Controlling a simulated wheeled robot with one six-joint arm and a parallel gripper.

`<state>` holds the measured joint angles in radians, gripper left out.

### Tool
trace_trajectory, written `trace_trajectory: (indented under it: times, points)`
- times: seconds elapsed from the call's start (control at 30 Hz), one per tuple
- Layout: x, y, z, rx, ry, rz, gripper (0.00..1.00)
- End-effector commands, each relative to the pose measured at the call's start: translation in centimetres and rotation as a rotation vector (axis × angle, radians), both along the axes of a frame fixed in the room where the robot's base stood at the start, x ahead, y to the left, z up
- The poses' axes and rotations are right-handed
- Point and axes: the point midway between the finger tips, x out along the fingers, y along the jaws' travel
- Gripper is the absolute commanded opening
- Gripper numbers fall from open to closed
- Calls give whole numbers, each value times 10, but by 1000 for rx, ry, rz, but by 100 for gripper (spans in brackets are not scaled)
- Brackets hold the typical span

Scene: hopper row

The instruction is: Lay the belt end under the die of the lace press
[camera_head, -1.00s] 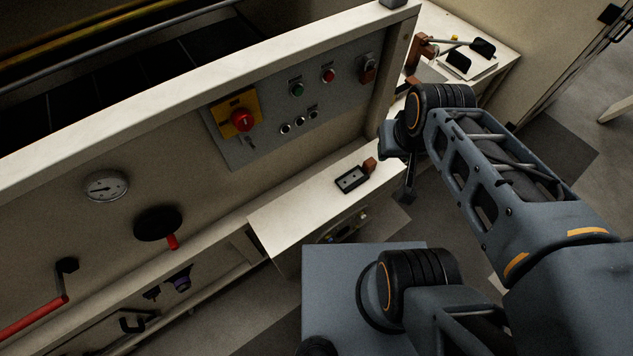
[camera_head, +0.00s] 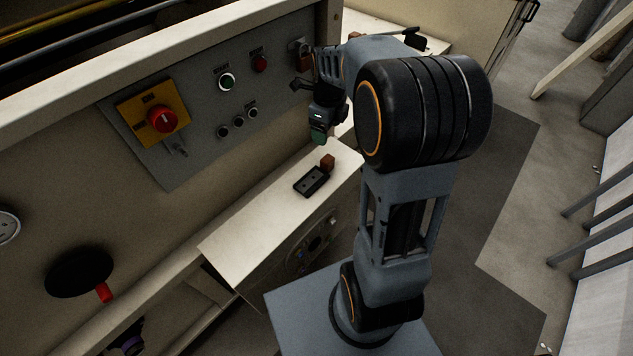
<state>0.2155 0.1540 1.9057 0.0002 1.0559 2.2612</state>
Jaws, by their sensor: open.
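My gripper (camera_head: 318,118) hangs from the arm in front of the right end of the control panel, above a pale shelf. It is open, and I see nothing between its jaws. On the shelf lie a small black rectangular tray (camera_head: 311,182) and a small brown block (camera_head: 328,162); both are below the gripper and apart from it. I cannot make out a belt end. I cannot identify the lace press or its die. A far pale bench (camera_head: 440,45) with dark items is largely hidden behind my arm.
The pale shelf (camera_head: 262,220) juts from the machine. A black disc with a red handle (camera_head: 80,272) is at left.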

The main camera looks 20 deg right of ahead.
Motion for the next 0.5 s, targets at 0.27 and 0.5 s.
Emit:
trace_trajectory:
  times: [0.27, 0.5]
  points:
    - [10, -10, -38, 8, 28, -218, 72]
    - [10, -10, -75, 9, 29, -226, 72]
